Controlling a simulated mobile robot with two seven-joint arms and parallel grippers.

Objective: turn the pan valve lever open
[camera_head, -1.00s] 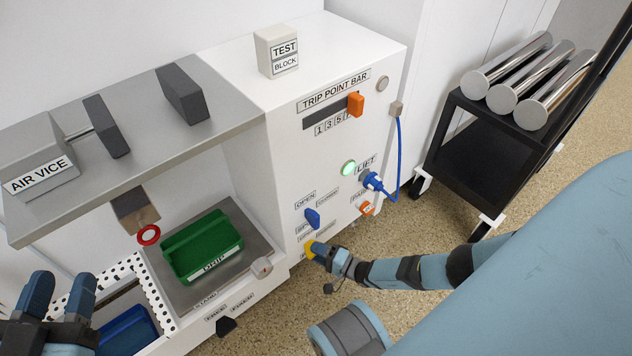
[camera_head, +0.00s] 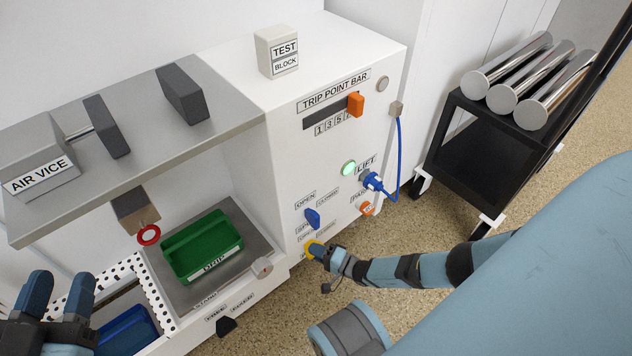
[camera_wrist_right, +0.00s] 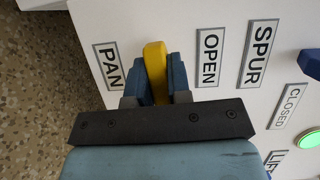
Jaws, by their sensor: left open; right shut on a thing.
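The yellow pan valve lever (camera_head: 314,248) sits low on the front of the white cabinet. In the right wrist view the lever (camera_wrist_right: 155,65) stands between the PAN label (camera_wrist_right: 107,67) and an OPEN label (camera_wrist_right: 209,58), its tip pointing up the picture. My right gripper (camera_head: 321,251) is shut on the lever, with one dark blue finger on each side of it in the wrist view (camera_wrist_right: 155,82). The lever's base is hidden by the fingers. My left gripper (camera_head: 58,285) is open and empty at the lower left, away from the lever.
A blue spur lever (camera_head: 312,218) sits just above, and an orange knob (camera_head: 366,208) to the right. A blue plug with cable (camera_head: 373,181) hangs near the lit green button (camera_head: 349,168). A green drip tray (camera_head: 204,252) stands left. A black trolley (camera_head: 470,160) stands right.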

